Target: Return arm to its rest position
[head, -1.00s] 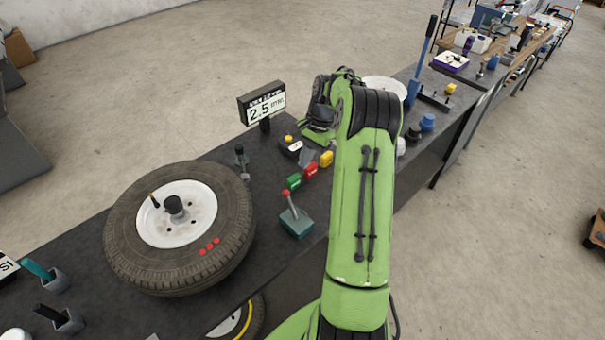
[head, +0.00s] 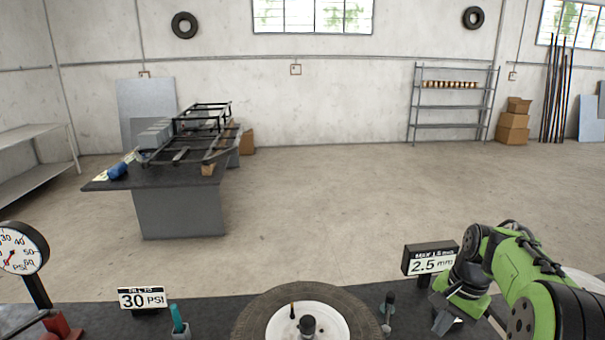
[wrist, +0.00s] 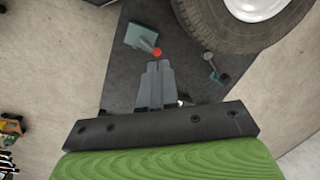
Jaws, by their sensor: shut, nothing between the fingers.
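My arm is green and black and shows at the lower right of the head view, bent, with my gripper (head: 441,322) low over the bench beside the "2.5 mm" display. In the wrist view my gripper (wrist: 155,66) has its two grey fingers together, with nothing between them. The fingertips appear in line with the red knob (wrist: 157,51) of a teal lever box (wrist: 139,36); I cannot tell the height between them.
The dark bench (head: 220,308) holds a tyre on a white wheel (head: 300,322), the "2.5 mm" display (head: 431,259), a "30 PSI" sign (head: 142,299) and a pressure gauge (head: 20,248). A table with a black frame (head: 180,172) stands behind. Open floor lies between.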

